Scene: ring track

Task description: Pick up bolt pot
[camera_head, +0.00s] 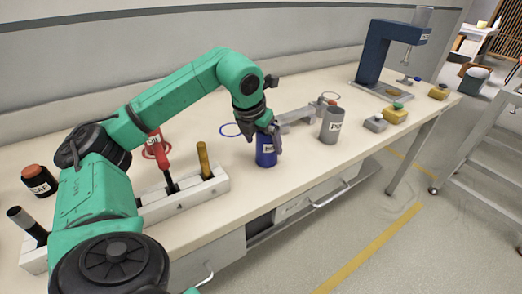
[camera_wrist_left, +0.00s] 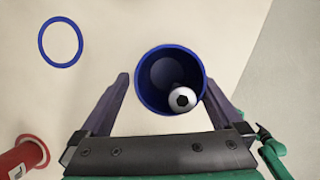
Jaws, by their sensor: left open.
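A blue pot (camera_head: 265,151) with a white label stands upright on the bench; I cannot read the label clearly. In the left wrist view the pot (camera_wrist_left: 142,97) is seen from above, with a white round piece with a dark centre (camera_wrist_left: 183,99) inside it. My left gripper (camera_head: 268,133) is open over the pot. Its two fingers (camera_wrist_left: 168,80) lie on either side of the pot in the wrist view, with gaps between them and its wall. A grey labelled pot (camera_head: 332,125) stands to the right. My right gripper is not seen.
A blue ring mark (camera_wrist_left: 60,42) lies on the bench beside the pot. A white rack (camera_head: 185,195) with coloured handles stands to the left, near a red pot (camera_wrist_left: 25,157). A blue press (camera_head: 375,58) stands at the far end. The bench's front edge is close to the pot.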

